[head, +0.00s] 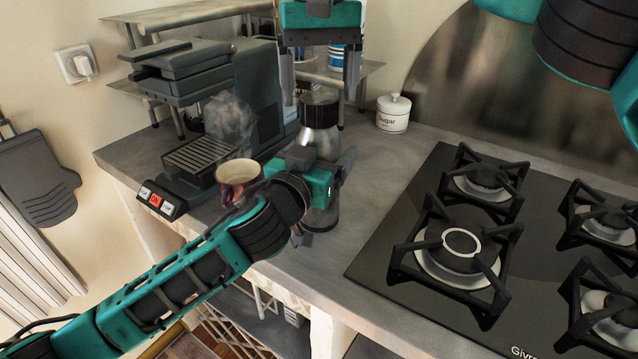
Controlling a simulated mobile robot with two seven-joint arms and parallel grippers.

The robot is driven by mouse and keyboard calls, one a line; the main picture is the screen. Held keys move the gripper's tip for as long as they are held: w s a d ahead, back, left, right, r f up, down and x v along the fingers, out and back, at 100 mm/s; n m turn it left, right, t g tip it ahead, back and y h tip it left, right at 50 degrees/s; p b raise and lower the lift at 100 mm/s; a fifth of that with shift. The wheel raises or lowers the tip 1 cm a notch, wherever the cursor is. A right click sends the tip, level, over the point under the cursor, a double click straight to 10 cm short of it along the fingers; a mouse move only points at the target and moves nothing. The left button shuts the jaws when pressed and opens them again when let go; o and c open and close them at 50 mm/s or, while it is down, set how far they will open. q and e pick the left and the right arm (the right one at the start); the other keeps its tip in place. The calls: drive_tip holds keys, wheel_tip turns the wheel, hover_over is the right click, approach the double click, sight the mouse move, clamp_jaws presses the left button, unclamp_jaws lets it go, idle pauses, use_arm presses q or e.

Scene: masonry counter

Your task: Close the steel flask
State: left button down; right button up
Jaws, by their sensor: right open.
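The steel flask (319,137) stands upright on the grey counter, with a shiny body and a dark top part (319,97). I cannot tell whether that top is a seated lid or an open collar. My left gripper (324,190) reaches in from the left and is shut on the flask's body, hiding much of its middle. My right gripper (319,92) comes down from above and is open, one finger on each side of the flask's top in the picture. Whether the fingers touch it cannot be told.
A coffee machine (215,90) stands behind on the left, with a steaming mug (238,182) before it. A sugar jar (393,114) is at the back wall. A black gas hob (400,262) fills the right. Bare counter (375,165) lies between flask and hob.

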drive_tip(key=shift+f, duration=1.35)
